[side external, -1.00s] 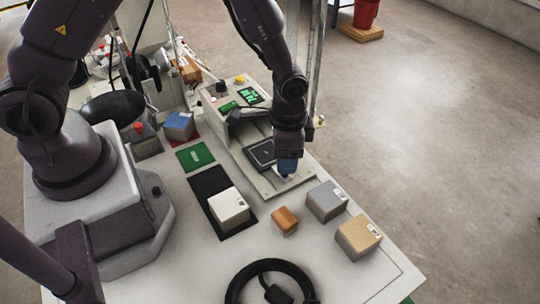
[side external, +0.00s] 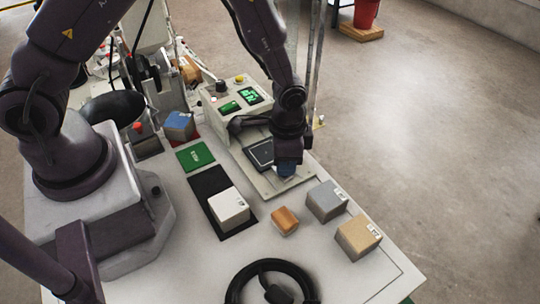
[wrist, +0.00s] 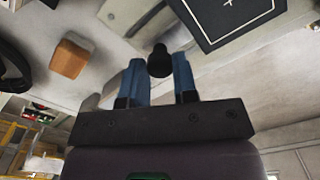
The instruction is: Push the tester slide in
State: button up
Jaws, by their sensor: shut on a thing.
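The tester (side external: 239,90) is a pale machine with two green displays on the far side of the table. In front of it lies its pale slide base, with a dark square plate (side external: 259,154) on it. The plate also shows in the wrist view (wrist: 232,14), with a white cross mark. My gripper (side external: 285,172) is low over the near end of the slide, beside the plate. In the wrist view its blue fingers (wrist: 157,68) are shut on a black knob (wrist: 158,58). The knob is hidden in the side view.
A white block (side external: 229,206) sits on a black mat (side external: 205,187). An orange block (side external: 285,221), a grey block (side external: 327,202) and a tan block (side external: 358,237) stand near the slide's front. A black ring (side external: 235,284) lies at the table's near edge.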

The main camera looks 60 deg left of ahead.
aim_at(258, 144)
jog(key=shift+a, duration=0.1)
jog(key=shift+a, duration=2.8)
jog(key=shift+w+a, duration=0.1)
jog(key=shift+a, duration=2.85)
jog(key=o, duration=0.5)
jog(key=shift+a+r, duration=0.1)
jog(key=shift+r, duration=1.5)
jog(key=shift+c, duration=0.2)
jog(key=o, duration=0.3)
jog(key=shift+r, duration=1.45)
